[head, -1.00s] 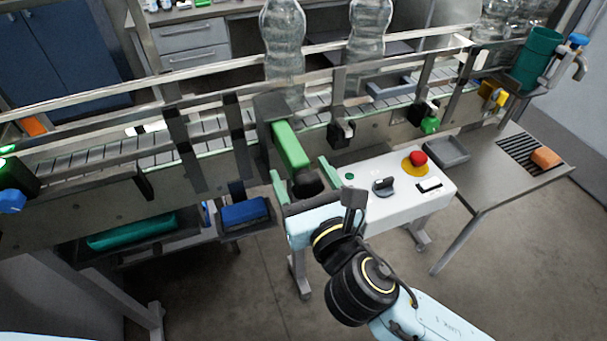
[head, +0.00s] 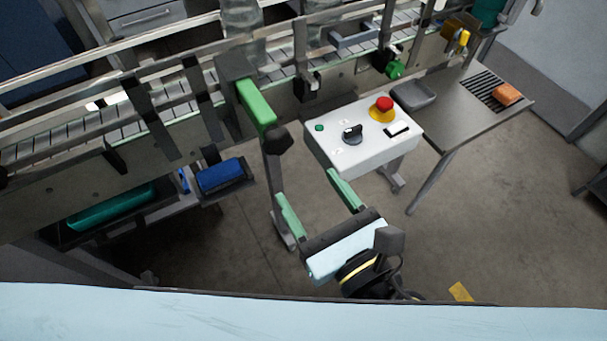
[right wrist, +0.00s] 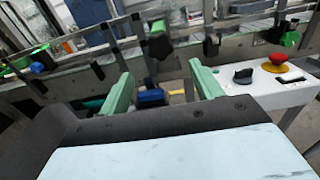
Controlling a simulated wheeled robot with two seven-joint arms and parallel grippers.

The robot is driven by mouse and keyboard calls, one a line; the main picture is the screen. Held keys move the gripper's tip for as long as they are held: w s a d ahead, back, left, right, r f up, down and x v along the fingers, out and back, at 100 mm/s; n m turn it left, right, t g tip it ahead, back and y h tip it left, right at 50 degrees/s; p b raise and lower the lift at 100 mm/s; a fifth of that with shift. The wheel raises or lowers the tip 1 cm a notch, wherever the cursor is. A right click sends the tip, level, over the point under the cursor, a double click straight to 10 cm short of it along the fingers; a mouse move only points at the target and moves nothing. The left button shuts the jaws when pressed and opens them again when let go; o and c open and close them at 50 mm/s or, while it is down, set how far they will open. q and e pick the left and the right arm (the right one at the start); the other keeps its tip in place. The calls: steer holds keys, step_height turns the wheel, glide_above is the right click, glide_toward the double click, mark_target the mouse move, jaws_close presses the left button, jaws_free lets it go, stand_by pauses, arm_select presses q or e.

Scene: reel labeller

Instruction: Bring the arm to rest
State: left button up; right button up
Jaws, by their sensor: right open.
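My right gripper (head: 318,200) is open and empty, with its two green fingers apart. In the head view it is in front of the conveyor, at the lower left of the white control box (head: 360,140). In the right wrist view the gripper (right wrist: 160,90) points toward the conveyor, and nothing is between the fingers. A green bar with a black knob (head: 257,104) on the conveyor's front is beyond the fingertips and apart from them. My left gripper does not show.
The conveyor (head: 170,140) crosses the back with clear bottles on it. The control box carries a red button (head: 384,103) and a black rotary knob (head: 352,134). A side table (head: 455,115) with an orange block (head: 507,94) stands right. A blue bin (head: 220,175) is left. Floor at right is free.

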stand_by(0.5)
